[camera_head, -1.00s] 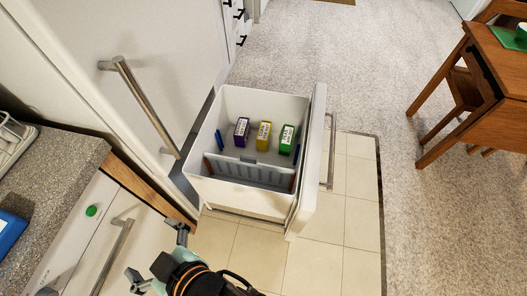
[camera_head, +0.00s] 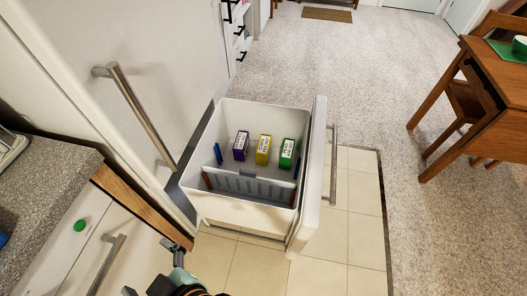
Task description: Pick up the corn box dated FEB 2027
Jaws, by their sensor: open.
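Three small boxes stand in a row inside the open white drawer (camera_head: 222,124): a purple box (camera_head: 240,148) on the left, a yellow box (camera_head: 263,150) in the middle and a green box (camera_head: 287,153) on the right. Each has a white label on top. The print is too small to read, so I cannot tell which is corn or which is dated FEB 2027. My gripper (camera_head: 150,268) is at the bottom edge, in front of and left of the drawer, partly cut off. It is open and empty, well apart from the boxes.
A grey divider (camera_head: 250,187) crosses the drawer in front of the boxes. The drawer's front panel (camera_head: 314,170) stands along its right. A long door handle (camera_head: 140,112) is at the left, above the countertop (camera_head: 45,180). A wooden table (camera_head: 490,110) stands far right.

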